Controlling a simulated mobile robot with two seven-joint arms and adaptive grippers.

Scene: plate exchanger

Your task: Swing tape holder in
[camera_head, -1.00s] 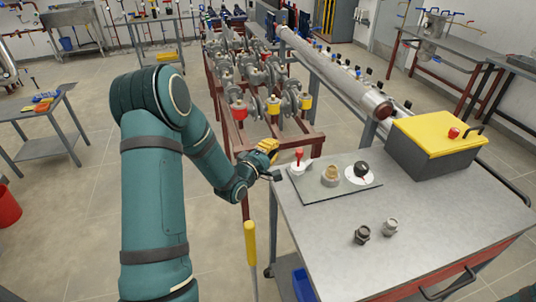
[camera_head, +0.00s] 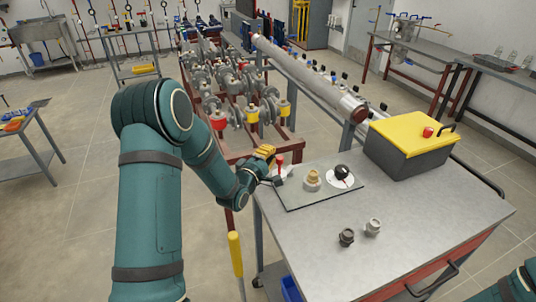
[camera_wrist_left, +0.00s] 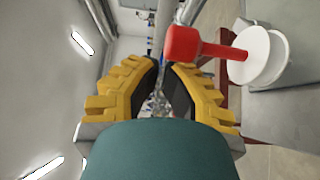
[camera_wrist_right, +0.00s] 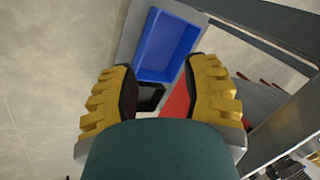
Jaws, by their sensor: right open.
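I cannot make out a tape holder for certain. A red-handled lever (camera_head: 280,160) stands on a white round base at the left end of the bench panel; it shows large in the left wrist view (camera_wrist_left: 196,45), at upper right. My left gripper (camera_head: 268,158) is just left of this lever. In the left wrist view its yellow fingers (camera_wrist_left: 162,70) have a narrow gap with nothing between them, and the lever is outside the right finger. My right gripper (camera_wrist_right: 160,72) is open and empty, with a blue bin (camera_wrist_right: 168,45) beyond it.
The dark panel (camera_head: 312,198) also carries a tan knob (camera_head: 312,179) and a black knob on a white disc (camera_head: 342,172). Two fittings (camera_head: 347,237) and a yellow-lidded box (camera_head: 408,135) stand on the grey bench (camera_head: 430,215). The bench's front is clear. A pipe frame stands behind.

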